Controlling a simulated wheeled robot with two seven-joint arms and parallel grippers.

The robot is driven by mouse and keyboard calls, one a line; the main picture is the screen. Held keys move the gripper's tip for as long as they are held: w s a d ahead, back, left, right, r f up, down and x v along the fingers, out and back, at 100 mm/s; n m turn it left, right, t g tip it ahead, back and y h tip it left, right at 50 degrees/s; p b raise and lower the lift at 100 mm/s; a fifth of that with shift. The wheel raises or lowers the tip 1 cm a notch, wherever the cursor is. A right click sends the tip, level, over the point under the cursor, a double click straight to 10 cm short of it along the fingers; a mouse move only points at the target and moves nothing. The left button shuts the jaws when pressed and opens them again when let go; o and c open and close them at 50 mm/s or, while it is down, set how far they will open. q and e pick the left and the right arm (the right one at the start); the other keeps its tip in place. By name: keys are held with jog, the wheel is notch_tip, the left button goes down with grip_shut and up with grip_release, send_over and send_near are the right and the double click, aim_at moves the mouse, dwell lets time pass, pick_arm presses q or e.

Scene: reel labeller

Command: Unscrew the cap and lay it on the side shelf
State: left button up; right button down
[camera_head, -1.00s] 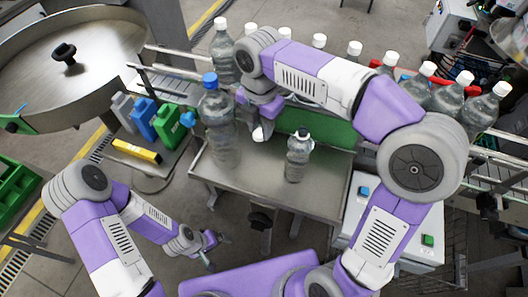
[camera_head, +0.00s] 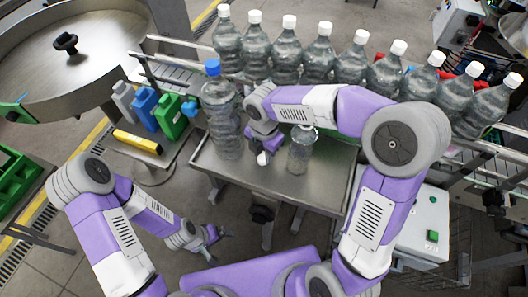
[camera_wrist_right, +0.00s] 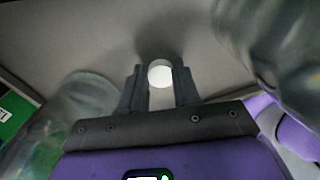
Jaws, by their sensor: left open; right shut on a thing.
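My right gripper (camera_head: 262,158) is low over the steel table (camera_head: 275,185), between the large blue-capped bottle (camera_head: 222,125) and a small clear bottle (camera_head: 301,152). It is shut on a white cap (camera_wrist_right: 159,73), which shows between its fingertips in the right wrist view. The small bottle stands upright, apart from the gripper; its top looks pale and too small to tell whether it is open. My left gripper (camera_head: 219,243) is open and empty, in front of the table at lower left. A side shelf (camera_head: 152,176) stands left of the table.
Several white-capped bottles (camera_head: 325,60) line the conveyor behind. Blurred clear bottles flank the fingers in the right wrist view. The table's front is clear.

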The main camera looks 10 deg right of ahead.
aim_at(264, 157)
jog(key=c, duration=0.8)
grip_release()
jog(key=shift+f, duration=0.1)
jog(key=shift+r, duration=0.25)
notch_tip(264, 157, up, 12)
jog(key=p, duration=0.1)
jog(key=shift+s+f, duration=0.1)
jog(key=shift+f, duration=0.05)
